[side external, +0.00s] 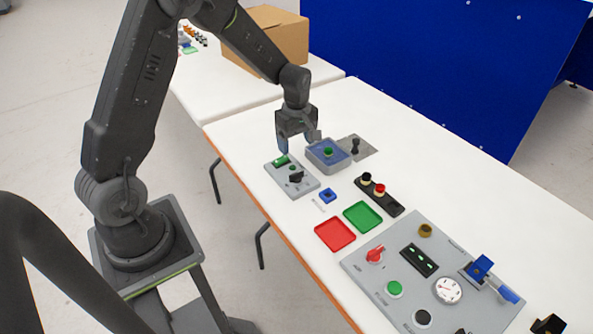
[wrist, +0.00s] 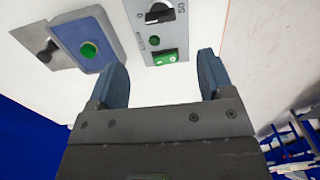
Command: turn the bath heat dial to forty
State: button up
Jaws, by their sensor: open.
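A small grey panel (side external: 306,188) lies on the white table; it also shows in the wrist view (wrist: 176,42). It carries a black dial knob (side external: 296,178), a small green lamp and a green rocker switch (side external: 281,161). In the wrist view the dial (wrist: 160,13) sits at the top edge, partly cut off, with "50" printed beside it. The dial's setting cannot be read. My gripper (side external: 298,142) is open and empty above the table by the panel's rocker-switch end. Its two blue-grey fingers (wrist: 162,76) are wide apart, with the dial beyond them.
A blue box with a green button (side external: 327,153) stands close beside the panel, with a black lever on a grey plate (side external: 355,147) behind it. Red (side external: 335,235) and green (side external: 363,216) trays and a large control panel (side external: 408,318) lie nearer the camera. A cardboard box (side external: 268,40) stands behind.

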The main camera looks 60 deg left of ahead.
aim_at(296, 173)
notch_tip(296, 173, down, 11)
jog(key=shift+r, duration=0.2)
jog(key=shift+c, duration=0.3)
jog(key=c, duration=0.9)
jog(key=shift+o, duration=0.2)
